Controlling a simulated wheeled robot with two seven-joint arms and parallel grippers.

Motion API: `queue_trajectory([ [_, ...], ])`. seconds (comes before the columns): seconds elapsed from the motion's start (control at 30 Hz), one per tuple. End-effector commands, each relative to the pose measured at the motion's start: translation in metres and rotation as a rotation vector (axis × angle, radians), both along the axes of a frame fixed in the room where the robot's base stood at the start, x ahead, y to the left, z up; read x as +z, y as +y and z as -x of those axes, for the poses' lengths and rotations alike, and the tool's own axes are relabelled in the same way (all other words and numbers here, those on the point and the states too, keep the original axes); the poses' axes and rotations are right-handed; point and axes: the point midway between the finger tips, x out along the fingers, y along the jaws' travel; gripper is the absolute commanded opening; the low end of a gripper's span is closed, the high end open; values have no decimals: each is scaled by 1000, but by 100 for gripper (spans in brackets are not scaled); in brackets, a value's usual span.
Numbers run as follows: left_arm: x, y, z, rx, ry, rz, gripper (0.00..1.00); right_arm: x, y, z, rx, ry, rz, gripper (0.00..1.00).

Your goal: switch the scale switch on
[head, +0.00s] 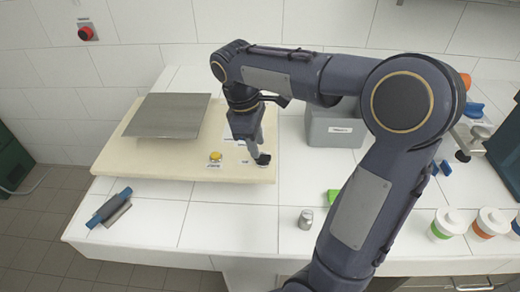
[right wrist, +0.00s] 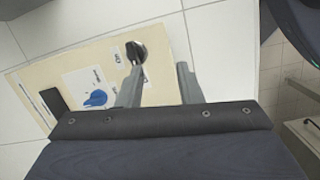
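The scale is a beige base (head: 135,150) with a square metal plate (head: 171,115) on top. Its black switch (head: 262,159) is at the front right corner of the base, partly covered by my gripper; it also shows in the right wrist view (right wrist: 136,52). My right gripper (head: 258,150) points down at that corner. In the right wrist view my right gripper (right wrist: 160,70) is open with nothing between its fingers. One fingertip overlaps the lower edge of the switch; I cannot tell if they touch. The other finger is past the base's edge. My left gripper is out of view.
A grey box (head: 334,130) stands behind right, a metal weight (head: 306,219) in front. Several lidded cups (head: 447,224) stand at right.

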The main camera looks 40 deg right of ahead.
Motion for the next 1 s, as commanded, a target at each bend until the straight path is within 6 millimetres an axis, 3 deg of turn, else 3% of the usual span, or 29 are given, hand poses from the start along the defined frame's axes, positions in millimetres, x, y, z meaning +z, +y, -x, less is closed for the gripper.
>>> queue_trajectory([
  [0.1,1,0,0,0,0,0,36,-6,-7,-28,92,93,66,33],
  [0.3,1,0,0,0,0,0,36,-11,-14,-48,162,171,117,33],
  [0.47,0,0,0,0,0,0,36,-25,-19,-46,169,183,123,33],
  [0.8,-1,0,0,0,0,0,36,-72,-34,-33,168,179,121,33],
  [1.0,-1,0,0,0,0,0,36,-82,-37,-30,168,178,120,33],
])
